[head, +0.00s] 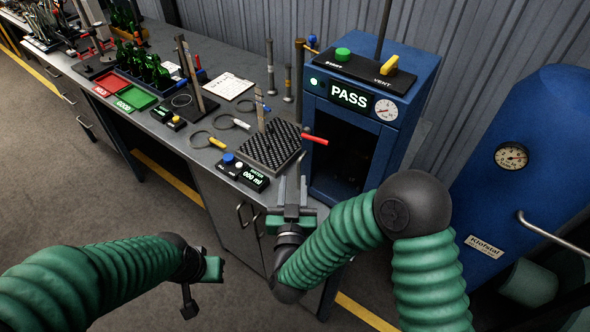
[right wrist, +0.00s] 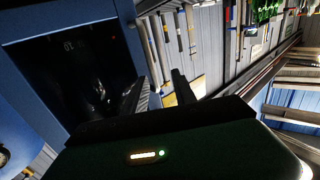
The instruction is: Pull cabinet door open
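A blue cabinet (head: 407,68) stands at the right end of the bench, with a lit PASS display on its front. Its dark-windowed door (head: 344,152) looks shut; the dark window (right wrist: 75,65) also shows at left in the right wrist view. A red bar (head: 314,139) sticks out near the door's upper left; I cannot tell what it is fixed to. My right gripper (head: 292,188) is in front of the bench edge, left of the door, fingers apart and empty. Its fingers (right wrist: 168,88) also show in the wrist view. My left gripper (head: 200,285) hangs low over the floor; its fingers are unclear.
A black pegged block (head: 270,147) and a meter box (head: 252,177) sit on the bench near my right gripper. Grey under-bench doors (head: 228,222) have bar handles. A blue tank (head: 530,120) with a gauge stands at right. The floor at left is clear.

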